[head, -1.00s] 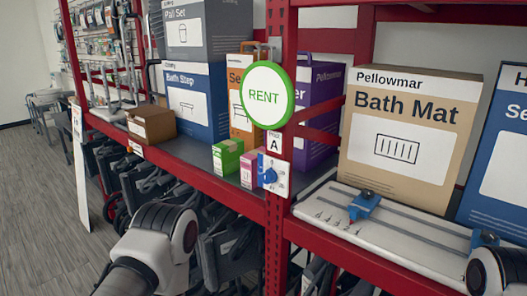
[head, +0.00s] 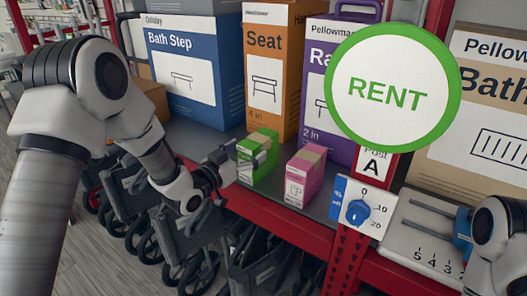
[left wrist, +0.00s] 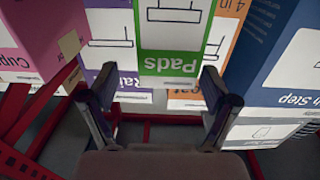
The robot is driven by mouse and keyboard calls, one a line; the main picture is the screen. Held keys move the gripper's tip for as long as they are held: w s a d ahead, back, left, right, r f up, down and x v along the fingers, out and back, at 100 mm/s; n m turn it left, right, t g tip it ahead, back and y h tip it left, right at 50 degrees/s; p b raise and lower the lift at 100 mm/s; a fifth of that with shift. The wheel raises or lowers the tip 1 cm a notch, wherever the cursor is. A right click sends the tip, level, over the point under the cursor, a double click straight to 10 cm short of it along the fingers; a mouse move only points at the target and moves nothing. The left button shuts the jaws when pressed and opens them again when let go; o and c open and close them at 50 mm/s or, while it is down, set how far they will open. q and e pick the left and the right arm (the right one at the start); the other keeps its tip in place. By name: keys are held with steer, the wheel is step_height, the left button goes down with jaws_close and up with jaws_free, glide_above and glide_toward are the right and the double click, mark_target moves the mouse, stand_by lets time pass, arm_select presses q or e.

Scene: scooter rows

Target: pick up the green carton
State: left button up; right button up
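The green carton (head: 258,157) stands upright on the grey shelf, near its front edge, just left of a pink carton (head: 304,174). In the left wrist view it appears upside down, with the word Pads on its green and white face (left wrist: 172,38). My left gripper (head: 226,163) is at the carton's left front side. In the left wrist view its two fingers (left wrist: 152,92) are spread wide, with nothing between them, and the carton lies just ahead of the gap. I cannot tell whether a finger touches it. My right gripper is out of view; only part of my right arm shows.
Behind stand a blue Bath Step box (head: 190,70), an orange Seat box (head: 267,75) and a purple box (head: 327,90). A round RENT sign (head: 392,88) and a red post with a dial (head: 357,212) are right. Folded wheelchairs (head: 170,240) stand below the shelf.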

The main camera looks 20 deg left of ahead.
mark_target(256, 140)
arm_select(q)
steer(key=w, duration=0.1)
steer(key=p, duration=0.1)
steer(key=w+r+p, duration=0.1)
steer(key=shift+w+d+r, duration=0.1)
steer(key=shift+w+d, duration=0.2)
steer(key=shift+w+d+f, duration=0.1)
steer(key=shift+w+f, duration=0.15)
steer(key=shift+w, duration=0.35)
steer(key=shift+w+f, duration=0.25)
steer(key=shift+w, duration=0.35)
steer(key=shift+f, duration=0.1)
steer(key=shift+d, duration=0.15)
steer(key=shift+s, duration=0.1)
steer(key=c, duration=0.4)
jaws_close()
